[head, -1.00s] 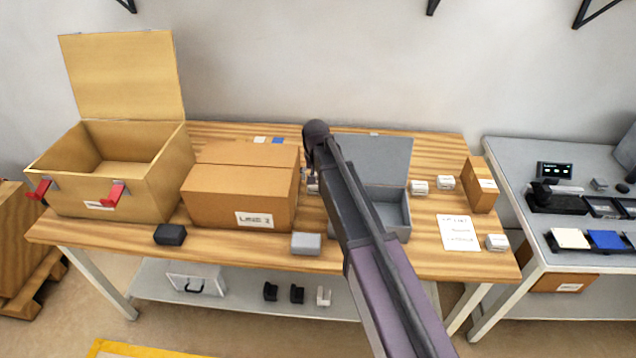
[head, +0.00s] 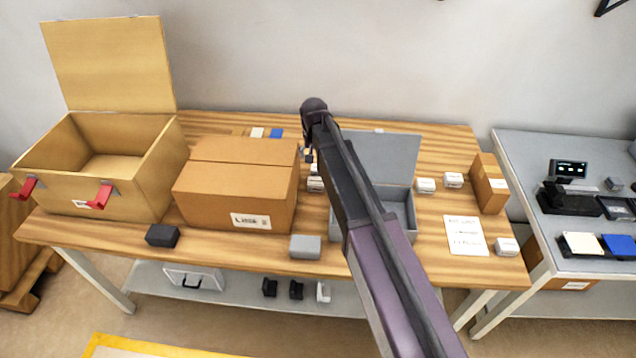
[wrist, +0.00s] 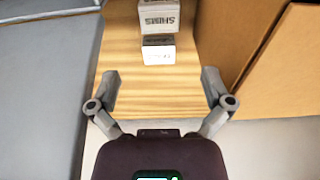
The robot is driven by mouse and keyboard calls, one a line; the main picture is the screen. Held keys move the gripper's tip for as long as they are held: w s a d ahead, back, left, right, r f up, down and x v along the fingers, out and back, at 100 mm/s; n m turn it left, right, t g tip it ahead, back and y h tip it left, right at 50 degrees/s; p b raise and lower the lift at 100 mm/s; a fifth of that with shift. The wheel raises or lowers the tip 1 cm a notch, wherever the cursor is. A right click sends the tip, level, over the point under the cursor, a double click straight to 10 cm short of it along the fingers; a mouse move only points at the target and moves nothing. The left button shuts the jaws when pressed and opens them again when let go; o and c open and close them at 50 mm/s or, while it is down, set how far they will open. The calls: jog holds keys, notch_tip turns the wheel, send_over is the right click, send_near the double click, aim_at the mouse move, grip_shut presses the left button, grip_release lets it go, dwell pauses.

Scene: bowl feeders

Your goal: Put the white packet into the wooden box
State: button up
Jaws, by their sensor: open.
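The wooden box (head: 160,190) stands at the left end of the table in the head view, its lid raised behind it and red latches on its front. A small flat white piece (head: 257,132), which may be the white packet, lies at the back of the table beside a blue one. A similar white piece (head: 582,244) lies on the right-hand bench; I cannot tell which is meant. My gripper (wrist: 160,78) is open and empty in the wrist view, near two small boxes. In the head view my arm partly hides it, right of the cardboard box.
A cardboard box (head: 235,190) stands between the wooden box and my gripper. A grey box (head: 400,215) with its lid up is partly behind my arm. A SHIMS box (wrist: 159,17) and a white box (wrist: 158,50) show in the wrist view. Small white boxes (head: 425,185) stand to the right.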

aim_at(316, 181)
jog(key=shift+f, duration=0.15)
jog(key=f+b, duration=0.2)
jog(key=b, duration=0.1)
jog(key=f+b, duration=0.2)
jog(key=f, duration=0.1)
jog(key=w+f+b, duration=0.1)
jog(key=f+b, duration=0.2)
jog(key=shift+f+b, duration=0.15)
jog(key=shift+b, duration=0.15)
dwell(0.4)
dwell(0.4)
jog(key=shift+w+f+b, duration=0.2)
jog(key=shift+f+b, duration=2.4)
jog(key=c, duration=1)
jog(key=shift+r, duration=0.25)
notch_tip(316, 181, up, 28)
jog(key=p, duration=2.8)
jog(key=shift+f, duration=0.2)
